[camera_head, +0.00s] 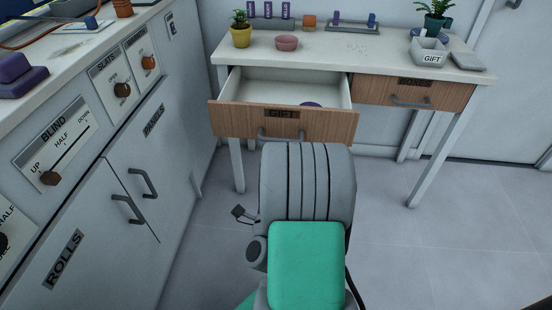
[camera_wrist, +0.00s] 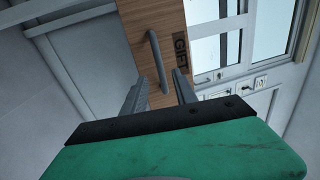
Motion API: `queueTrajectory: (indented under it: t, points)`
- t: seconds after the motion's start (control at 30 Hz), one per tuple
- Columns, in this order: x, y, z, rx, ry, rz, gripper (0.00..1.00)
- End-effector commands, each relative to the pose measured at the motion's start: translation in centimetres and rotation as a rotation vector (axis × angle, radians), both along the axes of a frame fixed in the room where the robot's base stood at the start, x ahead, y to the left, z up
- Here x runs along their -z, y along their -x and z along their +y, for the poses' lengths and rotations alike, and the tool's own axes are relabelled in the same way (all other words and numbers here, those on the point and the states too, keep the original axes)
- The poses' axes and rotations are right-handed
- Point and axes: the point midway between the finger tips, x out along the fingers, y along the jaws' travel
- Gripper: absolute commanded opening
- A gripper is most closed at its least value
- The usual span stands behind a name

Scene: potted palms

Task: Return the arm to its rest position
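My gripper (camera_wrist: 160,84) shows in the wrist view with its two grey fingers apart and nothing seen between them but the drawer's handle end behind. The open gift drawer (camera_head: 235,119) has a wooden front and a grey handle (camera_wrist: 156,58). My fingers point toward that handle; whether they touch it I cannot tell. In the head view my arm, grey ribbed with a green cover, stands in front of the drawer and hides my gripper. A purple thing (camera_head: 311,104) lies partly hidden inside the drawer.
A white-topped table (camera_head: 370,50) bears a yellow pot (camera_head: 240,37), a pink bowl (camera_head: 287,42) and a grey gift tray (camera_head: 430,52). A second drawer (camera_head: 380,92) is shut. A grey cabinet (camera_head: 110,190) stands on the left. The floor at right is clear.

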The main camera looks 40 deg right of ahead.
Motion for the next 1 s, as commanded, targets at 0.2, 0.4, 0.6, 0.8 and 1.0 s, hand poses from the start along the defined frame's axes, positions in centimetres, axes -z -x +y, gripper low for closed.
queueTrajectory:
  t: [0.2, 0.4, 0.6, 0.8, 1.0]
  points:
    - [-1.4, -1.5, 0.7, -0.051, 0.016, 0.03, 0.34]
    - [-9.3, -11.1, 8.7, -0.453, 0.197, 0.345, 0.34]
    - [-15.2, -14.8, 19.1, -0.888, 0.514, 0.835, 0.34]
    - [-22.2, -10.3, 24.0, -1.183, 0.793, 1.313, 0.34]
    - [-30.0, -2.3, 25.0, -1.394, 0.919, 1.684, 0.34]
